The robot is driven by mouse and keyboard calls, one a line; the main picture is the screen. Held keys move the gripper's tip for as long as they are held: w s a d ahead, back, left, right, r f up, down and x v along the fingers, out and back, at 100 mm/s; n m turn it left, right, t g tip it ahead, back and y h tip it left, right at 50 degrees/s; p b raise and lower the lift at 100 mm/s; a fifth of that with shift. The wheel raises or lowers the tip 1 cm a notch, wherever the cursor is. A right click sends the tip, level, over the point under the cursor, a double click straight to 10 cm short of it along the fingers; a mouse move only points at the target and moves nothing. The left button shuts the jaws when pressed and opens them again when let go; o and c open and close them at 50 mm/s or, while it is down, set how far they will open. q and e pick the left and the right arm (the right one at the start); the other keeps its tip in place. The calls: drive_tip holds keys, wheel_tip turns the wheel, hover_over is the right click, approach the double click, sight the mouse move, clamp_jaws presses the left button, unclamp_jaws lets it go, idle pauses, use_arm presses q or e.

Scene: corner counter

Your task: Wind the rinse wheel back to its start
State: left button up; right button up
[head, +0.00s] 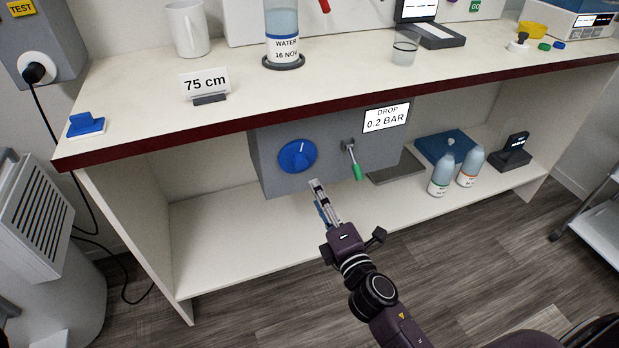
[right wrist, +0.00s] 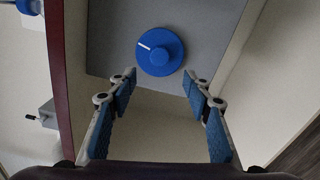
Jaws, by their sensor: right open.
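The rinse wheel is a round blue knob (head: 298,156) with a white pointer line, on the front of a grey box (head: 268,180) under the counter top. In the head view its pointer aims up and slightly right. In the right wrist view the blue knob (right wrist: 160,51) is ahead, beyond the fingertips, its pointer toward the upper left. My right gripper (head: 316,190) is just below and right of the knob, apart from it; in the right wrist view the right gripper (right wrist: 160,80) is open and empty, its blue pads spread wide. My left gripper is not in view.
A green-handled lever (head: 354,162) sticks out of the box right of the knob. Two bottles (head: 441,174) (head: 470,166) stand on the lower shelf at right. The counter's dark red edge (head: 200,137) overhangs above. The shelf's left part is clear.

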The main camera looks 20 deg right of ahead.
sight(302, 164)
use_arm(q)
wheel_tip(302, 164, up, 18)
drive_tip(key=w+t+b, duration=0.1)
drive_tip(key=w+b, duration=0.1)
drive_tip(key=b, duration=0.6)
use_arm(e)
drive_tip(key=w+m, duration=0.3)
drive_tip(key=m, duration=0.3)
drive_tip(key=w+m, duration=0.4)
drive_tip(key=m, duration=0.3)
drive_tip(key=w+m+b, duration=0.1)
drive_tip(key=w+m, duration=0.3)
drive_tip(key=m, duration=0.3)
drive_tip(key=shift+w+a+r, duration=0.15)
drive_tip(key=shift+w+r, duration=0.05)
drive_tip(key=shift+w, duration=0.35)
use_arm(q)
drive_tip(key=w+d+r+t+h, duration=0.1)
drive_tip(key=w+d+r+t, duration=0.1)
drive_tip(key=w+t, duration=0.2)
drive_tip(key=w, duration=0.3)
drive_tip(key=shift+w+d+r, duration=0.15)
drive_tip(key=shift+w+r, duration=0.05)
